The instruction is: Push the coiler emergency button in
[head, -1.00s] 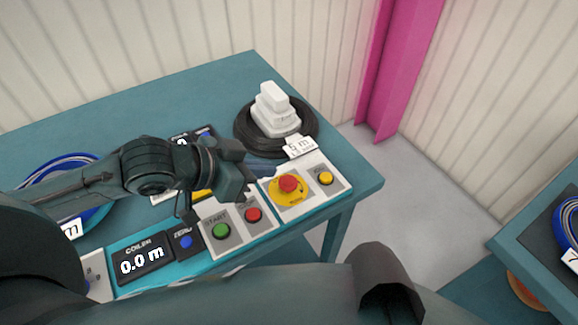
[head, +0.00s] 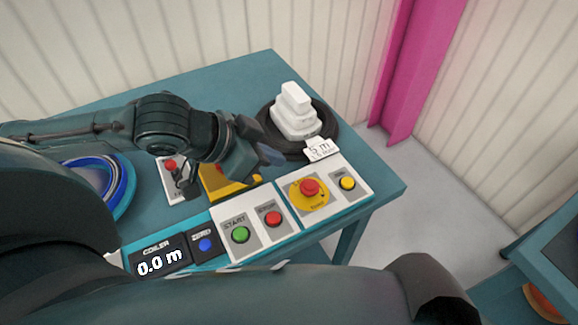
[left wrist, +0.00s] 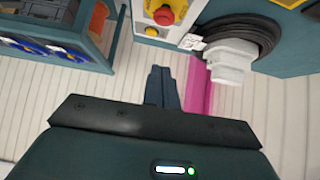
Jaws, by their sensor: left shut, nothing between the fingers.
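The coiler emergency button (head: 310,187) is a red mushroom head on a yellow round plate, on the white right part of the coiler panel (head: 284,242). It also shows at the top of the left wrist view (left wrist: 163,14). My left gripper (head: 272,157) is shut and empty. In the head view it hangs behind and to the left of the button, near the black coil, apart from the button. In the left wrist view its closed fingers (left wrist: 162,86) point up toward the panel side. My right gripper is not in view.
Beside the button are a yellow button (head: 348,183), a red stop button (head: 272,218) and a green start button (head: 240,234). A black cable coil (head: 326,118) with a white stepped block (head: 295,110) stands behind. Blue cable (head: 120,190) lies at left.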

